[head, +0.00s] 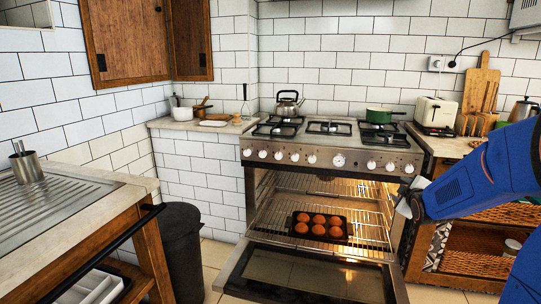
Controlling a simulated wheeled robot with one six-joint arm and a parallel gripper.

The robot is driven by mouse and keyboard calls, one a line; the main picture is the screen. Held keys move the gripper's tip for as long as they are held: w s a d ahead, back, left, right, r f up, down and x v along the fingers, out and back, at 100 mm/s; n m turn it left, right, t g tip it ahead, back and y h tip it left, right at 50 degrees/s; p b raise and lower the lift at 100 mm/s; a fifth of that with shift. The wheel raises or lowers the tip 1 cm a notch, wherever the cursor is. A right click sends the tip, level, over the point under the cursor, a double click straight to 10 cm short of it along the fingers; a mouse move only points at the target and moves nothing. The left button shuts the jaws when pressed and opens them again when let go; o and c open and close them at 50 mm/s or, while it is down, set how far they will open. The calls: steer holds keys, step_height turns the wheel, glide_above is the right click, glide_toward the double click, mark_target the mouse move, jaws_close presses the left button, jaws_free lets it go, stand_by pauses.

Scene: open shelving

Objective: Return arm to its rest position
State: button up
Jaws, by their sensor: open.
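My blue arm (480,180) comes in from the right edge and reaches left. My gripper (403,208) is at its end, beside the right edge of the oven opening and just below the control knobs. It is open and small in view; I see nothing held in it. The oven (318,155) is lit inside. A dark tray (343,239) with several round brown baked items (319,219) rests on a wire rack inside. Part of the counter and shelving at right is hidden behind my arm.
The oven door (318,277) hangs open, low in front. A dark bin (182,250) stands left of it. A wooden unit with a metal sink top (50,205) fills the left. A kettle (288,104) and a green pot (379,115) stand on the hob. A toaster (435,112) stands on the right counter.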

steer(key=s+a+f+m+g+y, duration=0.1)
steer(key=s+a+m+g, duration=0.2)
steer(key=s, duration=1.1)
steer(key=s+a+f+m+g+y, duration=0.1)
steer(key=s+a+m+g, duration=0.2)
steer(key=s+a, duration=0.6)
steer(key=s+a+f+m+g, duration=0.2)
steer(key=s+a, duration=0.4)
steer(key=s, duration=1.4)
steer(key=shift+s+m+g+y, duration=0.4)
steer(key=shift+m+g, duration=0.4)
steer(key=shift+m, duration=0.4)
steer(key=shift+f, duration=0.1)
